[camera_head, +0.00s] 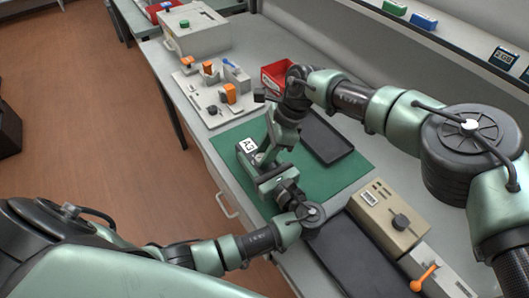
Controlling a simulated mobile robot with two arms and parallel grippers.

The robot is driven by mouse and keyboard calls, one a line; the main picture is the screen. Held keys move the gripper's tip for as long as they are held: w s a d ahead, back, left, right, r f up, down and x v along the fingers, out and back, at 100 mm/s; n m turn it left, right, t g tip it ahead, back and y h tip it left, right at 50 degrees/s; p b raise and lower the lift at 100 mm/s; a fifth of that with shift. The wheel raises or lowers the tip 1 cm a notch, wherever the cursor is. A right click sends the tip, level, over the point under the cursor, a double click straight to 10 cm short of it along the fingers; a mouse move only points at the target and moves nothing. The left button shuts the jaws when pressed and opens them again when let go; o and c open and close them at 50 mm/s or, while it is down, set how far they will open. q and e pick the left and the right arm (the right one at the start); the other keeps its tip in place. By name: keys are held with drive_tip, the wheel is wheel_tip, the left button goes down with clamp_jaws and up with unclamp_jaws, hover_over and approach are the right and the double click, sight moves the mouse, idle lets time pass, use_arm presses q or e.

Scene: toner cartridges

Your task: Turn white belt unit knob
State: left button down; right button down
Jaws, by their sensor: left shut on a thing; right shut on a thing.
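A grey unit with a white label reading A3 (248,146) is at the green mat's left side, largely hidden by my grippers. My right gripper (272,152) reaches down from above and is shut on the upper part of this grey unit. My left gripper (268,182) comes from below and is shut on its near end. The fingertips of both are small and partly hidden, so the exact grip is unclear. I cannot make out a white knob at the grippers. A beige box (377,204) with a black knob (401,222) stands to the right.
The green mat (345,175) carries a black tray (322,137). A red bin (278,74) and a white board (205,108) with orange-topped parts lie behind. A dark tray (345,255) and a grey box with an orange lever (425,277) are at front right. The bench's left edge is close to the unit.

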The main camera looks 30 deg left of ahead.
drive_tip(key=shift+m+t+y, duration=0.3)
drive_tip(key=shift+m+t, duration=0.2)
drive_tip(key=shift+m, duration=0.9)
drive_tip(key=c, duration=1.3)
unclamp_jaws()
drive_tip(key=v, duration=1.2)
drive_tip(key=shift+c, duration=0.4)
